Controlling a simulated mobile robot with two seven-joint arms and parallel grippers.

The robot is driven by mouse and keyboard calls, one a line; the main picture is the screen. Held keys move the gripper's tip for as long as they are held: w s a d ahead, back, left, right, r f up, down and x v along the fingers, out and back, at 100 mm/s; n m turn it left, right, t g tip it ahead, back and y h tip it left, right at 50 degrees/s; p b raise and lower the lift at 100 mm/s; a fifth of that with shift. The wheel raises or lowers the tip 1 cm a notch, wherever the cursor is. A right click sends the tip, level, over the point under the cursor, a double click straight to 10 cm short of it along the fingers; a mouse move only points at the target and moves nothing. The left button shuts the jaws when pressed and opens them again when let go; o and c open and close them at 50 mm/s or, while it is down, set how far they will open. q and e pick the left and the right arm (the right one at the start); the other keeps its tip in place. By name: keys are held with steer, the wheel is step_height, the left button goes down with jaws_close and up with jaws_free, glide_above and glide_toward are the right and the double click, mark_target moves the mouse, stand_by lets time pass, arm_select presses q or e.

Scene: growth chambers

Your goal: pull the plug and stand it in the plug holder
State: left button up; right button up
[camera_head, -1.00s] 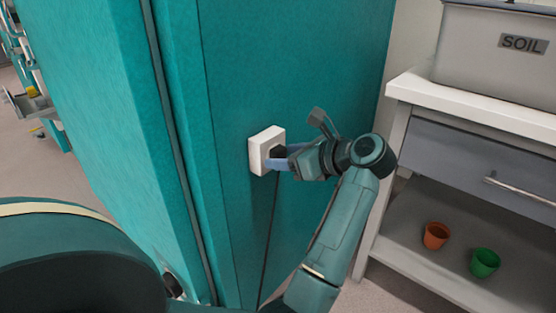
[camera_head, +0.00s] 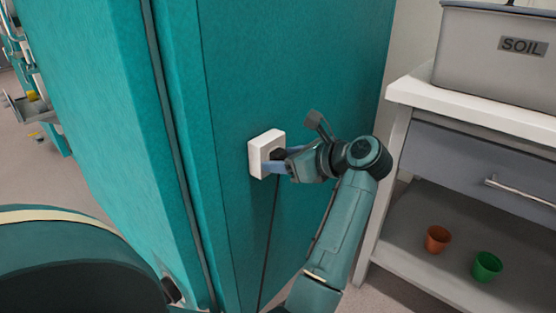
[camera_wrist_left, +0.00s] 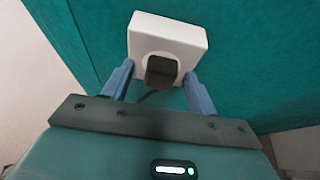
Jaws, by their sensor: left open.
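A black plug (camera_wrist_left: 160,72) sits in a white wall socket (camera_wrist_left: 188,33) on the teal chamber wall. In the head view, the socket (camera_head: 262,142) shows and the plug (camera_head: 278,154) is partly hidden by my gripper. A dark cord (camera_head: 271,225) hangs down from it. My left gripper (camera_head: 281,160) is at the socket. In the left wrist view, the fingers of my left gripper (camera_wrist_left: 159,82) are open, one on each side of the plug, with gaps between them and the plug. The plug holder cannot be made out, and my right gripper is not in view.
A shelf unit (camera_head: 470,115) stands at right, with a grey soil bin (camera_head: 480,65) on top. An orange pot (camera_head: 438,239) and a green pot (camera_head: 486,266) stand on its lower shelf. The teal chamber (camera_head: 290,60) fills the middle.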

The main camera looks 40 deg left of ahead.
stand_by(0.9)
arm_select(q)
jaws_close()
steer(key=d+b, duration=0.1)
steer(key=d, duration=0.5)
steer(key=shift+s+b, duration=0.25)
steer(key=shift+b, duration=0.15)
stand_by(1.1)
steer(key=shift+d, duration=0.1)
stand_by(0.3)
